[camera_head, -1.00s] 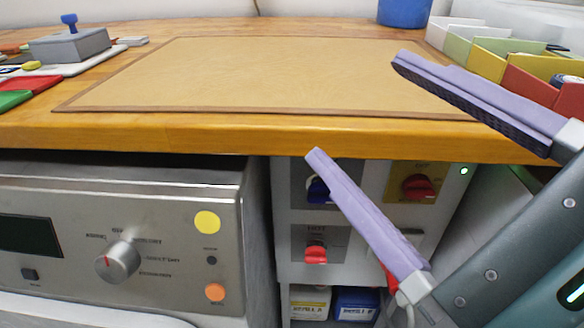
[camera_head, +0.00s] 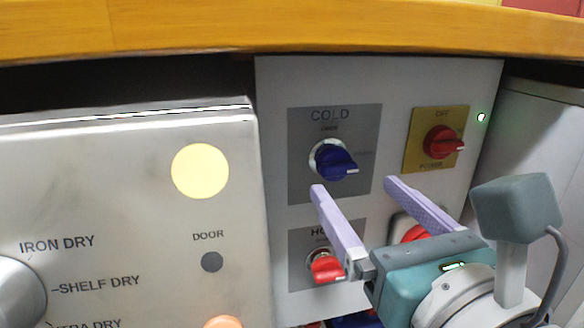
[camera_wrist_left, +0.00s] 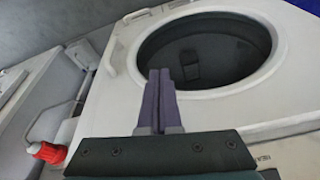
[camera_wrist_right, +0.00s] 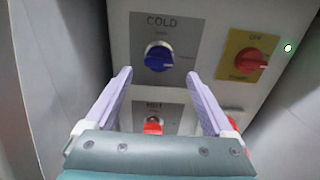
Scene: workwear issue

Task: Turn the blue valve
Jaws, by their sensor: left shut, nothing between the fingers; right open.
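The blue valve (camera_head: 334,160) is a blue knob on a grey plate marked COLD, on the white panel under the worktop. Its pointer end with a white mark points right and slightly down. It also shows in the right wrist view (camera_wrist_right: 158,57), ahead of the fingers and between their lines. My right gripper (camera_head: 352,184) is open and empty, with its lilac fingers just below the blue valve and apart from it. My left gripper (camera_wrist_left: 160,76) shows only in the left wrist view, shut with nothing between its fingers, in front of a white machine with a round dark door.
A red knob on a yellow plate (camera_head: 440,142) sits right of the blue valve. A red valve (camera_head: 327,268) marked HOT sits below it, close to my right fingers. The steel dryer front (camera_head: 120,200) stands left, and the wooden worktop edge (camera_head: 240,30) runs above.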

